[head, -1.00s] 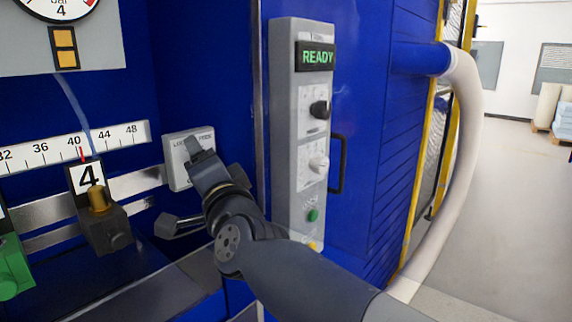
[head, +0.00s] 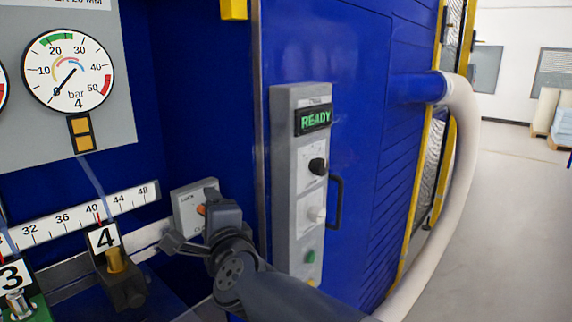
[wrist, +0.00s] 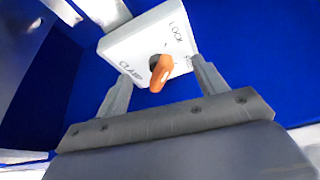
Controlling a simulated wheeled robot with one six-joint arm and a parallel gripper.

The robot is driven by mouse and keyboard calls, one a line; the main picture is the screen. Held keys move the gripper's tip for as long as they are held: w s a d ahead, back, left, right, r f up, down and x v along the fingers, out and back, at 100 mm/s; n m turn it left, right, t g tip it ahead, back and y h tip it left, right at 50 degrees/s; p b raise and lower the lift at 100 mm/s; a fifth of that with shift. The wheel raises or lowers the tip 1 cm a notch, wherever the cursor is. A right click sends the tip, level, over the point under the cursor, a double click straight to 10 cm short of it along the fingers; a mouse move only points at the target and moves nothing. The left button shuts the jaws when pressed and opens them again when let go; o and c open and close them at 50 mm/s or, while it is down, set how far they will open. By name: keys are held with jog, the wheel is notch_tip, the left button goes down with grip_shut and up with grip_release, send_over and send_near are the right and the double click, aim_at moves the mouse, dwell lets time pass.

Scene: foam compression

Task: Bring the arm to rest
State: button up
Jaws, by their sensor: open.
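My gripper (wrist: 165,95) is open in the wrist view, its two fingers apart with nothing between them touching. Beyond the fingertips is an orange knob (wrist: 162,72) on a white plate (wrist: 140,45) marked LOCK and with a partly readable second word. In the head view my gripper (head: 218,208) is in front of that plate (head: 188,207), hiding part of it. A bit of the orange knob (head: 201,209) shows beside the gripper. My arm reaches up from the bottom right.
A grey control panel (head: 285,185) with a green READY display (head: 313,120) stands just right of my gripper. A black handle (head: 336,200) is beside it. Left are a ruler scale (head: 75,217), a block tagged 4 (head: 122,280) and a gauge (head: 68,71). Open floor lies far right.

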jog(key=shift+r+m+g+p, duration=0.1)
jog(key=shift+m+g+p, duration=0.6)
jog(key=shift+m+p, duration=0.6)
jog(key=shift+r+m+g+p, duration=0.1)
jog(key=shift+m+g+p, duration=0.6)
jog(key=shift+m+p, duration=0.6)
jog(key=shift+d, duration=0.1)
